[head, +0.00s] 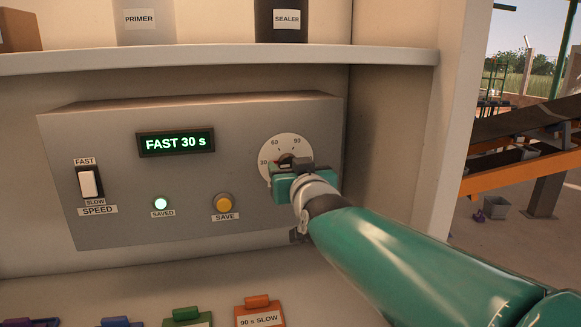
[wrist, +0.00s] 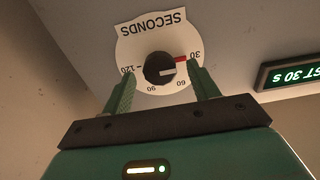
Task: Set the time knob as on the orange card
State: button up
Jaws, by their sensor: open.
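My gripper (wrist: 162,78) is open, with one finger on each side of the knob and gaps between. In the head view my gripper (head: 289,168) covers the lower part of the dial (head: 284,144) and most of the knob. The display (head: 175,143) reads FAST 30 s. The orange card (head: 259,318) at the lower edge reads 90 s SLOW.
The grey panel also has a white speed switch (head: 89,182), a lit saved lamp (head: 161,203) and a yellow save button (head: 223,203). Green (head: 187,314) and other clipped cards lie left of the orange one. A shelf (head: 220,58) runs above; a side wall (head: 395,150) stands right.

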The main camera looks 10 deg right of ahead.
jog(key=shift+w+f, duration=0.1)
jog(key=shift+w, duration=0.65)
jog(key=shift+s, duration=0.15)
jog(key=c, duration=1)
